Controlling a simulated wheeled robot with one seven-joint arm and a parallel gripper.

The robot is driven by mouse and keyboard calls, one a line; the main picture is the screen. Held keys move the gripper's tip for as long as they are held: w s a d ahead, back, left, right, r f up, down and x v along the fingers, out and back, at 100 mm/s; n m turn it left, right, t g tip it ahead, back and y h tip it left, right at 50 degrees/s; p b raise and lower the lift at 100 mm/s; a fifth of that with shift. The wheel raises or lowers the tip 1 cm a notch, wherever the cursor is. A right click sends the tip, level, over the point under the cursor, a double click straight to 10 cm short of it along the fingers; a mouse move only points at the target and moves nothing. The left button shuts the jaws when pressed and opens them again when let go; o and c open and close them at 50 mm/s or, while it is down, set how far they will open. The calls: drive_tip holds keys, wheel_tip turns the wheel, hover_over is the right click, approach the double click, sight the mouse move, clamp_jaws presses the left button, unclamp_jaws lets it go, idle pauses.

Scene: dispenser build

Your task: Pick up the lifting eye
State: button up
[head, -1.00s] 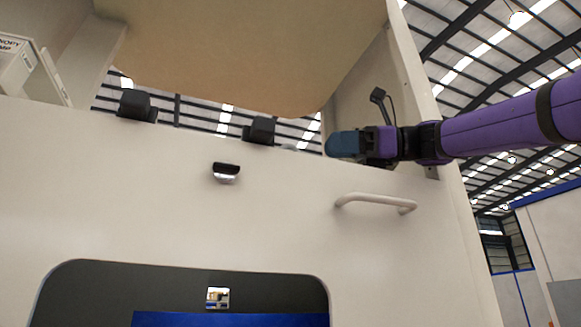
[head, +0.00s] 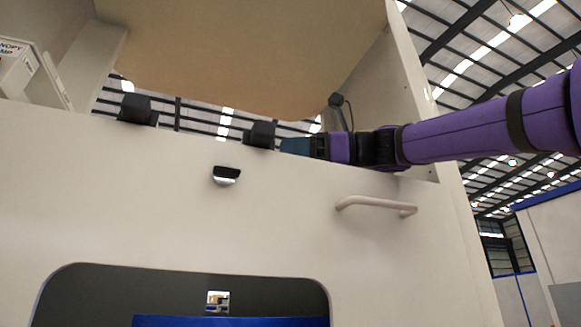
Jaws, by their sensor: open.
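I cannot make out a lifting eye for certain in the head view. My gripper (head: 290,146), with blue-grey fingers, reaches in from the right over the top edge of the white panel (head: 120,200). It points left, and its tips are close to the right-hand black block (head: 261,134) on that edge; I cannot tell if they touch. The gripper is open, though its fingers overlap in this side view and the gap between them is hidden. Whatever lies behind the fingers and the panel edge is hidden too.
A second black block (head: 137,109) stands further left on the edge. A black and silver fitting (head: 226,175) and a white bar handle (head: 376,205) stick out of the panel. A tan board (head: 240,55) hangs above the opening; a white side wall (head: 412,90) stands right.

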clamp_jaws()
idle(0.4)
drive_tip(key=shift+w+r, duration=0.2)
drive_tip(key=shift+r, duration=0.2)
drive_tip(key=shift+s+r, duration=0.15)
drive_tip(key=shift+r, duration=1.25)
drive_tip(key=s+d, duration=0.3)
drive_tip(key=s, duration=0.4)
drive_tip(key=s+d+r, duration=0.1)
drive_tip(key=s+d, duration=0.3)
drive_tip(key=s, duration=0.3)
drive_tip(key=shift+s+r, duration=0.2)
drive_tip(key=shift+s, duration=0.1)
wheel_tip(320, 180, up, 7)
idle(0.6)
